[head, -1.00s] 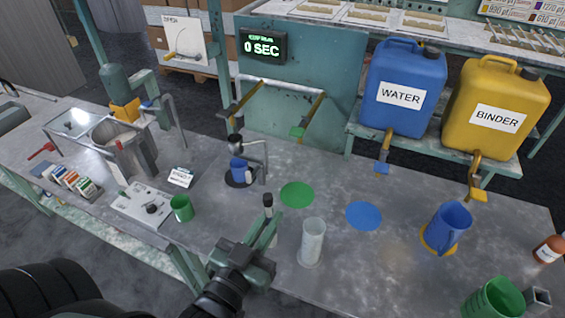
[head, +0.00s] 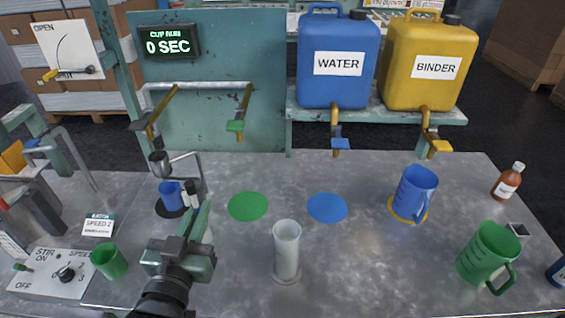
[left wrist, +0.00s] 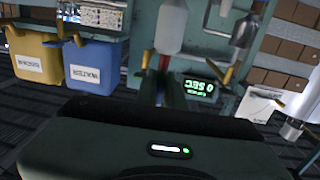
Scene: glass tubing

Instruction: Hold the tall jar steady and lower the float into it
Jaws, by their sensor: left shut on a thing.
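The tall jar (head: 287,252) is a clear, open-topped cylinder on a round foot, upright on the bench. My left gripper (head: 196,222) is left of the jar in the head view, shut on the float (head: 191,188). In the left wrist view, which is upside down, the float's pale, wide body (left wrist: 171,27) narrows toward my fingers (left wrist: 163,85). The float is apart from the jar. My right gripper is not in view.
A green disc (head: 248,206) and a blue disc (head: 327,208) lie behind the jar. A blue jug (head: 416,190) and green jug (head: 486,253) stand at right. A blue cup (head: 171,196) is behind my left gripper; a green cup (head: 109,262) is left of it.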

